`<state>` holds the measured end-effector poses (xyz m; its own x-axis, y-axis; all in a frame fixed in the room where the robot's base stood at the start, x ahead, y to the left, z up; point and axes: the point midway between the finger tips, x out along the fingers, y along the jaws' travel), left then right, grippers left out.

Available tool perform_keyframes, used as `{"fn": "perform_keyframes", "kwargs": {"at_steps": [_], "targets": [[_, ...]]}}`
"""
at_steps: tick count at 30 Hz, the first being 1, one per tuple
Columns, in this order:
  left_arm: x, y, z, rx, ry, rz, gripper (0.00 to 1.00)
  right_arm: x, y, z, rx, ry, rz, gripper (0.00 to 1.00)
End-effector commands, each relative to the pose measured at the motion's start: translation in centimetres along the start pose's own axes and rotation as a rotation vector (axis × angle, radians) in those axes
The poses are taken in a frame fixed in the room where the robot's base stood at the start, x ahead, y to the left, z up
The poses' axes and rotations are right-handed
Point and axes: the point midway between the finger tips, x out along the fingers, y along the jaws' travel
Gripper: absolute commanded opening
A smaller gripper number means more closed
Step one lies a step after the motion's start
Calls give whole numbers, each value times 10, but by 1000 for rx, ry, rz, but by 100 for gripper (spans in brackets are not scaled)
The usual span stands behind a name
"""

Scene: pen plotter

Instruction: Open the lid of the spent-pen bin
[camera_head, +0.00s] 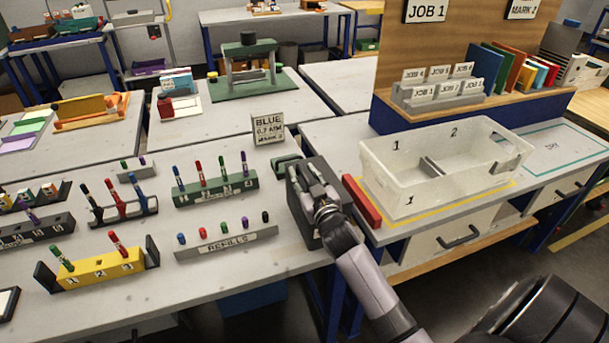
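A dark grey box, which looks like the spent-pen bin (332,234), stands at the right edge of the grey pen table. A small dark green piece (287,162) shows at its back left; I cannot tell whether it belongs to the lid. My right gripper (306,170) is over the top of the box, its fingers pointing to the back left. The gripper and wrist hide much of the top, so the lid's position and any contact are unclear. I cannot tell whether the fingers are open or closed. My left gripper is out of view.
A red bar (361,201) and a translucent tray (385,190) with compartments lie right of the box. A refills rack (227,243), a green pen rack (215,191) and a "BLUE" sign (268,129) stand to the left and behind. Bare tabletop shows at the front.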

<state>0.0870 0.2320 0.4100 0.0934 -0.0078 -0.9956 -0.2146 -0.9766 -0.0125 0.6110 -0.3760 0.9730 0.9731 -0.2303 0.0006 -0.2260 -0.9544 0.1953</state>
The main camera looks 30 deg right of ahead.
Motion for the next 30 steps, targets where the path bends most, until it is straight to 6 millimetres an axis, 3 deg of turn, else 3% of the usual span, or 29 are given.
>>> {"fn": "perform_keyframes", "kwargs": {"at_steps": [3,17,30], "targets": [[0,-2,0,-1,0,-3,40,0,0,0,0,0,0,30],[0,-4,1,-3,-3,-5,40,0,0,0,0,-1,0,0],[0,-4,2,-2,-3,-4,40,-1,-1,1,1,-1,-1,0]]}}
